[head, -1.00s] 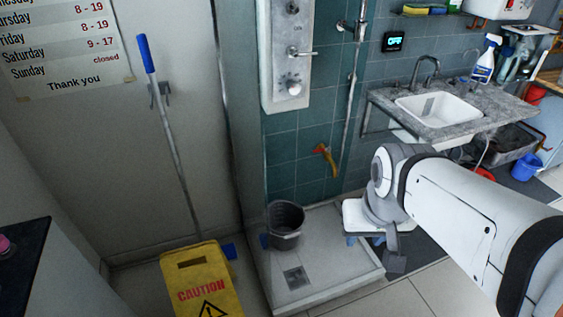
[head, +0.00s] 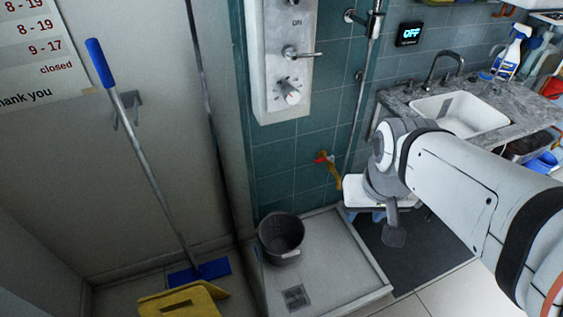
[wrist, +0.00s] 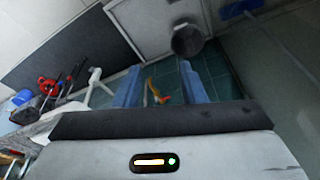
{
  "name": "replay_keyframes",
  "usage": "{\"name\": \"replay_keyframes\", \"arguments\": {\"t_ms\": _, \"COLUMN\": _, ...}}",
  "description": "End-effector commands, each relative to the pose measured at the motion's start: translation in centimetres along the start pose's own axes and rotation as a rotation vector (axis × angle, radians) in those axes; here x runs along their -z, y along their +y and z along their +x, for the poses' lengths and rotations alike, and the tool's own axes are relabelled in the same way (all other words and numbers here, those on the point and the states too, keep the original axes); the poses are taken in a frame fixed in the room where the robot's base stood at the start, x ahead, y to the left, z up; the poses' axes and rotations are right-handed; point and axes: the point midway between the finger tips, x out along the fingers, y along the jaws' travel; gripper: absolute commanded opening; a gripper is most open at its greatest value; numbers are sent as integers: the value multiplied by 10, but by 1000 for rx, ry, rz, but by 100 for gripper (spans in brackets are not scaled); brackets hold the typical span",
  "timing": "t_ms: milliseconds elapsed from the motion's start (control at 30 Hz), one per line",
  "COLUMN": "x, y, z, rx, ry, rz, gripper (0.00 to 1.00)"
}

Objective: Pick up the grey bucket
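The grey bucket (head: 281,240) stands upright on the white shower tray (head: 335,262), near its back left corner. Its handle hangs on the front side. In the wrist view the bucket (wrist: 187,40) shows at the upper middle right, beyond my fingers. My gripper (wrist: 160,86) is open in the wrist view, with two blue fingers wide apart and nothing between them. In the head view my gripper hangs to the right of the bucket, clear of it. Its fingers are mostly hidden there by my wrist.
A glass panel edge (head: 211,110) rises left of the tray. A blue broom (head: 150,165) leans on the wall, beside a yellow sign (head: 180,302). An orange-handled tap (head: 327,170) juts from the tiled wall. A sink (head: 460,112) stands at right.

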Motion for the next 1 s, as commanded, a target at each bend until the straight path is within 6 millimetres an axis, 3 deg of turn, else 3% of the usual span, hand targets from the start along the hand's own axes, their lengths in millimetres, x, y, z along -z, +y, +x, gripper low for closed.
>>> {"name": "replay_keyframes", "arguments": {"t_ms": 167, "x": 6, "y": -2, "z": 9, "rx": 8, "ry": -10, "rz": 18, "gripper": 51}}
{"name": "replay_keyframes", "arguments": {"t_ms": 367, "x": 38, "y": -11, "z": 50, "rx": 41, "ry": -54, "rz": 116, "gripper": 51}}
{"name": "replay_keyframes", "arguments": {"t_ms": 667, "x": 101, "y": -29, "z": 144, "rx": 99, "ry": -145, "rz": 314, "gripper": 51}}
{"name": "replay_keyframes", "arguments": {"t_ms": 1000, "x": 159, "y": -49, "z": 281, "rx": 138, "ry": -254, "rz": 550, "gripper": 51}}
